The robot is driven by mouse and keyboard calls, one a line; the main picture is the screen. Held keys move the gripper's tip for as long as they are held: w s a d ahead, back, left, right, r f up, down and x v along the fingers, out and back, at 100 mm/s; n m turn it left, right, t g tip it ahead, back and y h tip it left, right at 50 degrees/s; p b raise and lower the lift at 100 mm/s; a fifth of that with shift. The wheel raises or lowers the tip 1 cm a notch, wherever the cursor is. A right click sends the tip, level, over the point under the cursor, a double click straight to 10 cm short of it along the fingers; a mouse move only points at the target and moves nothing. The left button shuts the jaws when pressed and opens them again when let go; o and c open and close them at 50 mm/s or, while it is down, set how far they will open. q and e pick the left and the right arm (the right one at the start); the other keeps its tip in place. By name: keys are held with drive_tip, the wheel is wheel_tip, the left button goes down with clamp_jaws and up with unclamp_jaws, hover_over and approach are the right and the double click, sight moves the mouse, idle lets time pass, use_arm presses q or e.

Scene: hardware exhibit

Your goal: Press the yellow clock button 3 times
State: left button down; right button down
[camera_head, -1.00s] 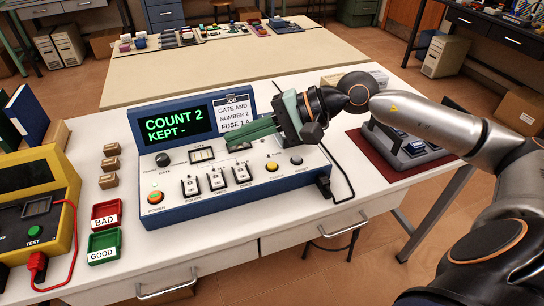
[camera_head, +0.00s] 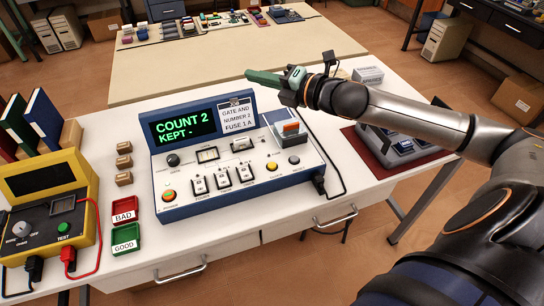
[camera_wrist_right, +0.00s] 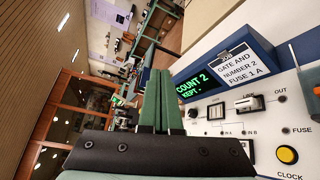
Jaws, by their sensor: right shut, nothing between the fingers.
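The yellow clock button (camera_head: 271,166) sits low on the right part of the white sloped panel of a blue tester (camera_head: 225,205). In the right wrist view the yellow button (camera_wrist_right: 288,155) is at the lower right, above the word CLOCK. The tester's display (camera_head: 183,126) reads COUNT 2, KEPT -. My right gripper (camera_head: 250,75), with green fingers, is shut and empty. It is raised above and behind the tester's top edge, apart from the button. In the right wrist view its fingers (camera_wrist_right: 165,98) are together. My left gripper is out of view.
An orange-topped part (camera_head: 291,128) stands on the panel's right side. A card (camera_head: 238,115) rises behind the panel. Red BAD (camera_head: 124,209) and green GOOD (camera_head: 125,237) trays and a yellow meter (camera_head: 50,210) are at left. A grey device (camera_head: 400,145) stands at right.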

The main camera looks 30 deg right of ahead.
drive_tip(key=s+f+m+g+p, duration=0.2)
drive_tip(key=s+f+m+g, duration=0.1)
drive_tip(key=f+m, duration=0.2)
drive_tip(key=s+f+m+g+h+p, duration=0.1)
drive_tip(key=s+f+m+g, duration=0.2)
drive_tip(key=f+m, duration=0.3)
drive_tip(key=shift+s+d+m+g+p, duration=0.35)
drive_tip(key=shift+d+m+g+p, duration=0.05)
drive_tip(key=shift+g, duration=0.2)
drive_tip(key=b, duration=0.7)
hover_over(272, 165)
drive_tip(key=f, duration=0.4)
drive_tip(key=s+d+f, duration=0.1)
drive_tip(key=f, duration=0.2)
drive_tip(key=shift+f, duration=0.8)
drive_tip(key=shift+f, duration=0.15)
